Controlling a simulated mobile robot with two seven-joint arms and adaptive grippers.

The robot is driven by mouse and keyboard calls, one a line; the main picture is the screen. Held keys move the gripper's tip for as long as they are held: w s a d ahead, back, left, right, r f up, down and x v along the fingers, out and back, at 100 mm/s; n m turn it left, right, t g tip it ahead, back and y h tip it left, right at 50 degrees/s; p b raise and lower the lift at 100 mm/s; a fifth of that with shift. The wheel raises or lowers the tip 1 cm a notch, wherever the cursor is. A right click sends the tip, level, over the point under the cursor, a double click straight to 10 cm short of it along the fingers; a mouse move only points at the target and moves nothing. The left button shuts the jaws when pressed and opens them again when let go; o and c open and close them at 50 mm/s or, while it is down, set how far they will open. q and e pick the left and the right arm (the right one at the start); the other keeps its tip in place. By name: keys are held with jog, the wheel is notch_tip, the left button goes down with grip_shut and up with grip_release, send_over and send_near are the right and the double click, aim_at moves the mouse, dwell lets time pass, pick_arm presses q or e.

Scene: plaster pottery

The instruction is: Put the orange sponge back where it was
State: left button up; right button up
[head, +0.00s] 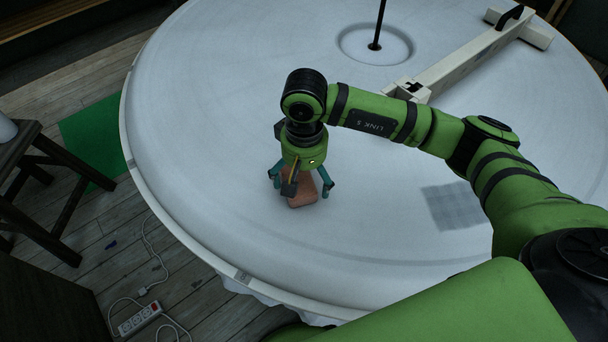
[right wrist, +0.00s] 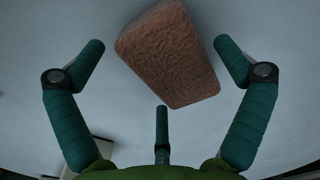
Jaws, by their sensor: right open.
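The orange sponge (head: 302,200) lies on the round white table (head: 200,130), near its front left part. In the right wrist view the sponge (right wrist: 170,55) is a rough orange-brown block, set at a slant between the spread fingers. My right gripper (head: 300,188) is open over the sponge, with teal fingers on either side of it. In the right wrist view the fingers (right wrist: 160,60) stand apart from the sponge. The gripper hides part of the sponge in the head view. My left gripper is not in view.
A grey square patch (head: 453,206) lies on the table to the right. A long white beam (head: 470,55) and a dark rod (head: 378,25) are at the back. A dark stool (head: 40,180) and a power strip (head: 140,318) are on the floor at left.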

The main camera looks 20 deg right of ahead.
aim_at(304, 177)
notch_tip(304, 177, up, 11)
jog(key=b, duration=0.2)
jog(key=shift+r+b, duration=0.15)
jog(key=shift+b, duration=0.2)
